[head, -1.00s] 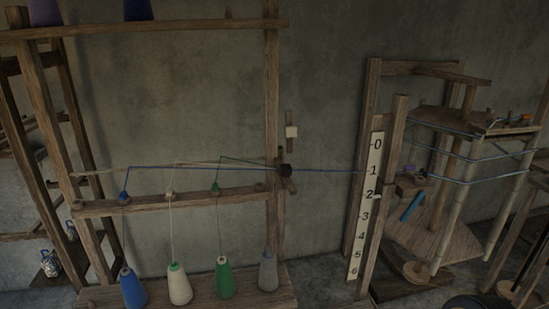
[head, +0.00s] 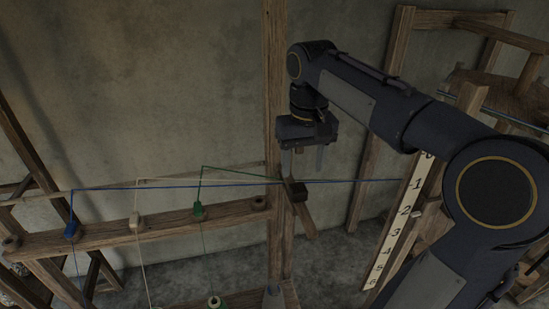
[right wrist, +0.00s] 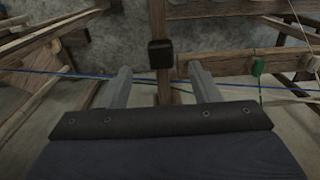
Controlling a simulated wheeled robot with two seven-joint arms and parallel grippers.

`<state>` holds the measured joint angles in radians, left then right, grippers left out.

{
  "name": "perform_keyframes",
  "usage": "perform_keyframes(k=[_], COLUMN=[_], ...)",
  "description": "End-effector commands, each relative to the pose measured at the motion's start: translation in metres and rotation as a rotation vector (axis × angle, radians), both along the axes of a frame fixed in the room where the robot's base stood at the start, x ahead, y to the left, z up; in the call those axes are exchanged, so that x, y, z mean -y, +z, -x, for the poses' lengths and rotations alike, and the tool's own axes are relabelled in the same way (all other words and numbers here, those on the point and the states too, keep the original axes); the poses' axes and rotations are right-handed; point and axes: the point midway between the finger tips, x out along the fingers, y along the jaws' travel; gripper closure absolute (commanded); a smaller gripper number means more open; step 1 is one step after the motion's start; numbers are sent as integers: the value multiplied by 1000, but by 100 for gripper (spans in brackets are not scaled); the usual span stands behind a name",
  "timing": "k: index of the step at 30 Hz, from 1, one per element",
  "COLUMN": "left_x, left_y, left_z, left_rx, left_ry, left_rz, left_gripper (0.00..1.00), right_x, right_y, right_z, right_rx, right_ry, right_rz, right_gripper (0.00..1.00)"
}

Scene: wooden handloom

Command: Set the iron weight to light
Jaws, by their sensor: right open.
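The iron weight looks to be the small dark block (head: 297,189) on a short wooden arm at the upright post. It also shows in the right wrist view (right wrist: 161,54), ahead of and between my fingers. My right gripper (head: 303,162) is open and empty, pointing down just above the block in the head view. I cannot tell the exact gap, but the fingers do not look closed around it. A blue thread (head: 345,181) runs past the block to the right. No "light" label is readable. My left gripper is not in view.
A numbered scale board (head: 396,228) stands at the right, partly hidden by my right arm. A wooden rail (head: 165,222) with blue, white and green threads runs left of the post. The wall behind is bare.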

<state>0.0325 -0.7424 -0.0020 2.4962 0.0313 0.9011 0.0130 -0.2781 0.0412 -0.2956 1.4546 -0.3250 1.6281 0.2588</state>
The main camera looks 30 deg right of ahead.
Motion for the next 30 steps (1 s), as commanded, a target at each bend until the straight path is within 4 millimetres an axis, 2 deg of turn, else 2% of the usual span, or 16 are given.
perform_keyframes(k=[5, 18, 23, 30], left_x=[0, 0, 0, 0], left_y=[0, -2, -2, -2], left_z=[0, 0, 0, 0], left_rx=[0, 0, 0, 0], left_ry=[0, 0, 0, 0], left_rz=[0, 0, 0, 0], left_gripper=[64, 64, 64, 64], right_x=[2, 1, 1, 1], right_y=[-3, -67, -74, -75], right_z=[-4, -3, -3, -3], right_rx=[-13, -12, -10, -10], right_ry=[-9, -8, -8, -8], right_rz=[15, 13, 13, 13], right_gripper=[44, 44, 44, 45])
